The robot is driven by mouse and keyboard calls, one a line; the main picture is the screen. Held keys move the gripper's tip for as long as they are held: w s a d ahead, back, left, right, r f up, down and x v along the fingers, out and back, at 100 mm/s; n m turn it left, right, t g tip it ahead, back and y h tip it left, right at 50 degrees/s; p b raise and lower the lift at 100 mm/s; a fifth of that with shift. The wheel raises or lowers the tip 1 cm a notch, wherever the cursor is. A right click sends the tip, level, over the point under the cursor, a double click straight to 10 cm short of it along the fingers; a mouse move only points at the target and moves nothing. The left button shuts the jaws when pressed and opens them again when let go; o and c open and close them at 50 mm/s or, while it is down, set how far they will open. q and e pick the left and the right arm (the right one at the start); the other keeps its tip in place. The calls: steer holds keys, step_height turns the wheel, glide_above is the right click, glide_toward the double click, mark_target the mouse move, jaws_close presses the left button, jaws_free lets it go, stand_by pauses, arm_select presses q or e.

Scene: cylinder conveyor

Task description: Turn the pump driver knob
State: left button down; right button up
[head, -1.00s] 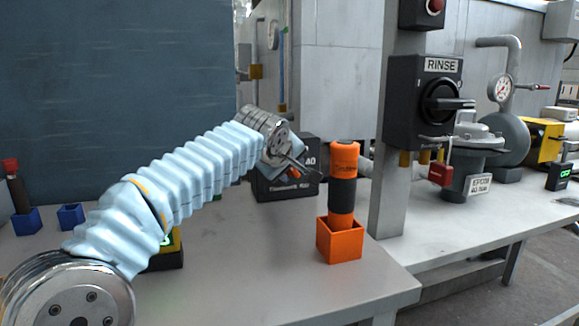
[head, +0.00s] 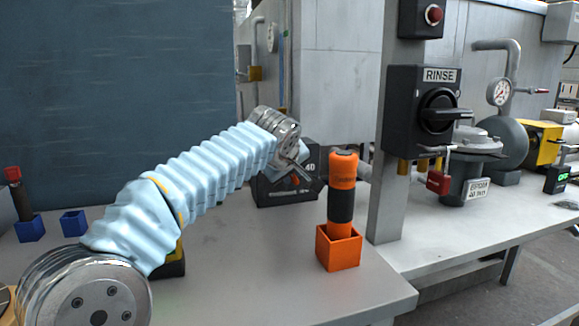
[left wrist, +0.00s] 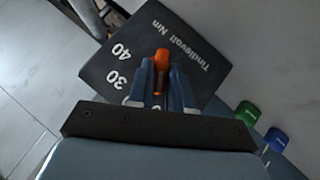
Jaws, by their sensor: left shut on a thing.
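The pump driver is a black box (head: 290,194) on the bench behind my left gripper (head: 299,172) in the head view. In the left wrist view its dark face (left wrist: 190,48) shows the marks 30 and 40 and the word Nm. The orange knob (left wrist: 161,62) stands out from that face. My left gripper (left wrist: 160,88) is shut on the knob, one finger on each side. The lower part of the knob and some of the dial are hidden by the fingers. My right gripper is not in view.
An orange and black tool (head: 342,190) stands in an orange holder (head: 338,250) to the right of the gripper. A grey post (head: 384,200) carries the black RINSE switch (head: 420,110). Blue (left wrist: 276,138) and green (left wrist: 248,112) items lie near the driver.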

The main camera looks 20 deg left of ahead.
arm_select(q)
steer(key=shift+w+d+r+m+g+y+p, duration=0.1)
steer(key=shift+w+d+m+g+y+p, duration=0.1)
steer(key=shift+m+g+y+p, duration=0.45)
steer(key=shift+w+d+r+m+g+y+p, duration=0.15)
steer(key=shift+m+g+y+p, duration=0.3)
steer(key=shift+g+y+p, duration=0.35)
steer(key=shift+s+f, duration=0.1)
steer(key=c, duration=1.1)
jaws_free()
